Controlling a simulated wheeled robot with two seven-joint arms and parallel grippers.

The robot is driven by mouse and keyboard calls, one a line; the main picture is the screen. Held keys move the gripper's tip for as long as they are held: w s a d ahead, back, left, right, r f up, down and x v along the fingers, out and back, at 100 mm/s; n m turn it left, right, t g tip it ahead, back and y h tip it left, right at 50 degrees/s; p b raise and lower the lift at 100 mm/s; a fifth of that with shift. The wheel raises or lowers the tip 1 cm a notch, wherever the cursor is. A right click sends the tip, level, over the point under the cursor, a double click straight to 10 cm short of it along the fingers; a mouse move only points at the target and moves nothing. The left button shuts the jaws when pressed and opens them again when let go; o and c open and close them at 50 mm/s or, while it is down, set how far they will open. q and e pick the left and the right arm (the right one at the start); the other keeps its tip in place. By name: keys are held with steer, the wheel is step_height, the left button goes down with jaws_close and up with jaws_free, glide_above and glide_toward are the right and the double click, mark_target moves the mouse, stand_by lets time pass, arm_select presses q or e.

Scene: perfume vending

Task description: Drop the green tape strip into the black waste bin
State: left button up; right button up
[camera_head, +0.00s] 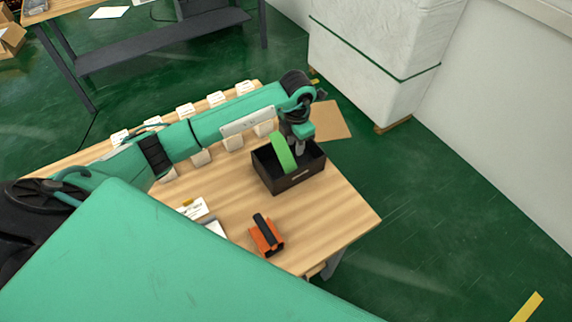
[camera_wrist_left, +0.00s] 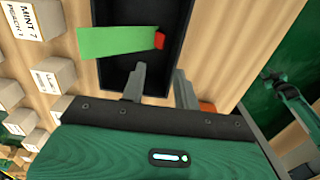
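The black waste bin (camera_head: 300,180) stands open near the table's far right corner, and it also shows in the wrist view (camera_wrist_left: 118,72). The green tape strip (camera_head: 283,152) is tilted at the bin, one end inside its outline and the other sticking up past the rim. In the wrist view the strip (camera_wrist_left: 115,42) crosses the bin's side, with a small red piece (camera_wrist_left: 160,40) at its inner end. My left gripper (camera_head: 300,143) is over the bin. Its fingers (camera_wrist_left: 160,75) are apart with nothing between them. A teal arm with a dark end (camera_wrist_left: 268,78) shows at the wrist view's right edge.
An orange and black tool (camera_head: 266,238) lies on the wooden table (camera_head: 320,225). Several small white labelled blocks (camera_head: 233,143) stand in rows beside my left arm. A brown cardboard sheet (camera_head: 332,120) is behind the bin.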

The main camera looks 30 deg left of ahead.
arm_select(q)
steer(key=shift+r, duration=0.1)
step_height(320, 180, up, 14)
steer(key=b, duration=0.4)
steer(key=shift+f, duration=0.2)
steer(key=shift+f, duration=0.1)
stand_by(0.3)
